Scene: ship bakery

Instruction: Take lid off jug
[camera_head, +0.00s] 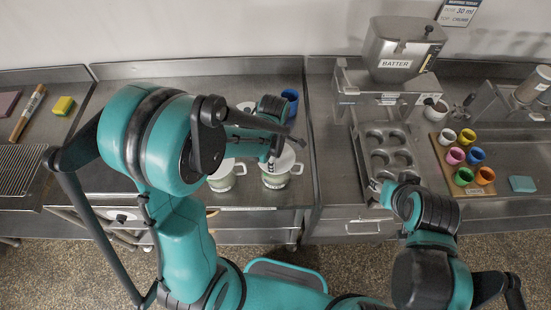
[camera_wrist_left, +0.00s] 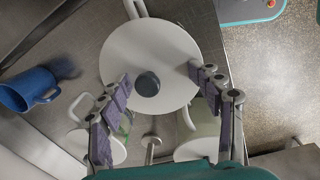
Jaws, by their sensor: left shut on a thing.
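A round white lid (camera_wrist_left: 122,52) with a dark knob (camera_wrist_left: 147,84) lies between my left gripper's purple-padded fingers (camera_wrist_left: 160,97). In the head view my left gripper (camera_head: 283,147) is over the right-hand white jug (camera_head: 276,181), which has a green band. The arm partly hides the lid, and I cannot tell whether it still touches the jug. A second, similar jug (camera_head: 222,183) stands to the left. My right gripper (camera_head: 378,188) is by the muffin tin, too small to read.
A blue mug (camera_head: 291,98) stands behind the jugs. The muffin tin (camera_head: 386,138), batter dispenser (camera_head: 398,52) and a board of several coloured cups (camera_head: 442,165) are to the right. A sponge (camera_head: 63,105) lies far left.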

